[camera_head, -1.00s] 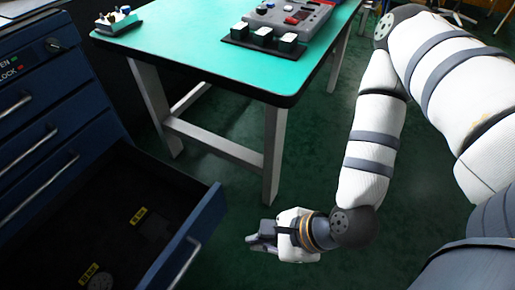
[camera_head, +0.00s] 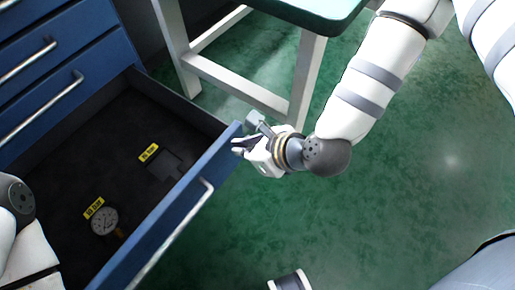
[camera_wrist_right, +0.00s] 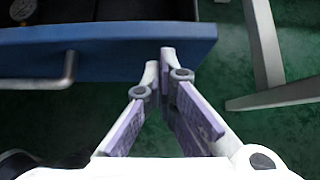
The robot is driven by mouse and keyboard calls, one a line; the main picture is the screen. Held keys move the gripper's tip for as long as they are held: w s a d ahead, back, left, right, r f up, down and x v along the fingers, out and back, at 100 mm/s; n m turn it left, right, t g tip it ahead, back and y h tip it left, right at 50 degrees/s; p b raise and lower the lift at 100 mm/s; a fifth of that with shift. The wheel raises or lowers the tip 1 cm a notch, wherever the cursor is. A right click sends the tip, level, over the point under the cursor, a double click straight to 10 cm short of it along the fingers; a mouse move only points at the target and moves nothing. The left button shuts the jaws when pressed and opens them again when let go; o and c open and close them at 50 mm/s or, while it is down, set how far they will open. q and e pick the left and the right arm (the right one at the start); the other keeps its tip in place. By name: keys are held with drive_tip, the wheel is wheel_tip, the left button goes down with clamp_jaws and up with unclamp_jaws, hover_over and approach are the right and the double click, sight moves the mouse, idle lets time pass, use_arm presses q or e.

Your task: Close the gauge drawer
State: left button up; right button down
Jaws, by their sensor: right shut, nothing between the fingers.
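The gauge drawer (camera_head: 180,225) stands pulled out of the blue cabinet, its front panel and silver handle facing right. Inside lie a round gauge (camera_head: 104,221) and a dark square recess, each beside a yellow label. My right gripper (camera_head: 243,144) is shut and empty at the far right end of the drawer front.
The upper cabinet drawers (camera_head: 75,60) look shut, with silver handles. A table with white legs (camera_head: 308,80) stands close behind my right gripper. The green floor (camera_head: 400,215) in front of the drawer is mostly clear.

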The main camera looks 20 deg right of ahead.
drive_tip(key=shift+w+a, duration=0.15)
drive_tip(key=shift+w, duration=0.1)
